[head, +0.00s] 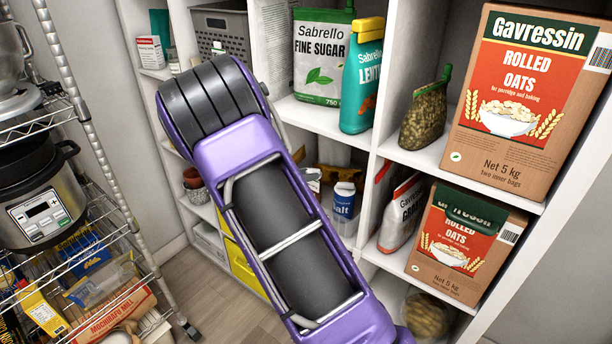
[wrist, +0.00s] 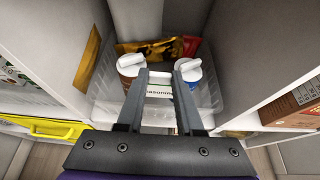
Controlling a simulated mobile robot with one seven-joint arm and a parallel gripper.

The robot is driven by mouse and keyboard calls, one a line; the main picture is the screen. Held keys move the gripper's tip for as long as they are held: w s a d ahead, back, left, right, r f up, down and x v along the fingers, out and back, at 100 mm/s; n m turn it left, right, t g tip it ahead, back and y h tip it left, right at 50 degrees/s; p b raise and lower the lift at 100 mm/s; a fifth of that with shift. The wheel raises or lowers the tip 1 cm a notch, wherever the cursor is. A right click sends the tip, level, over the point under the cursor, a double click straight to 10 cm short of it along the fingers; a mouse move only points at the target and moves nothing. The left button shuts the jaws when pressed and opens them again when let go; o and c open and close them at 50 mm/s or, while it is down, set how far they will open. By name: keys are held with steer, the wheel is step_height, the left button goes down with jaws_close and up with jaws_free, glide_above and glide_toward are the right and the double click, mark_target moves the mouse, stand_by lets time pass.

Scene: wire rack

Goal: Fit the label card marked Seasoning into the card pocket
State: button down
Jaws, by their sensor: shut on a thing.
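In the wrist view my gripper (wrist: 161,78) is shut on a white label card (wrist: 159,93), held across between its two fingers. Dark lettering reading roughly "easoning" shows on it. Beyond it is a clear bin (wrist: 103,92) in a shelf compartment. The fingers and card stand in front of the bin's near wall. I cannot make out the card pocket, nor tell whether the card touches it. In the head view my purple arm hides the gripper and card.
The bin holds two white-lidded containers (wrist: 131,64) (wrist: 188,68) and a yellow packet (wrist: 152,49). Shelf walls rise close on both sides. A yellow bin (wrist: 58,128) is at lower left. Oats boxes (head: 462,243) stand right; a wire rack (head: 110,235) stands left.

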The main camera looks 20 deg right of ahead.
steer(key=shift+f+b, duration=2.5)
steer(key=shift+f, duration=0.35)
steer(key=shift+f+b, duration=1.8)
steer(key=shift+f, duration=0.15)
steer(key=shift+c, duration=2.4)
jaws_free()
steer(key=shift+r, duration=0.1)
steer(key=p+v, duration=0.2)
steer(key=v, duration=1.5)
steer(key=shift+a+p, duration=0.25)
steer(key=shift+p, duration=0.05)
steer(key=shift+s+r, duration=0.1)
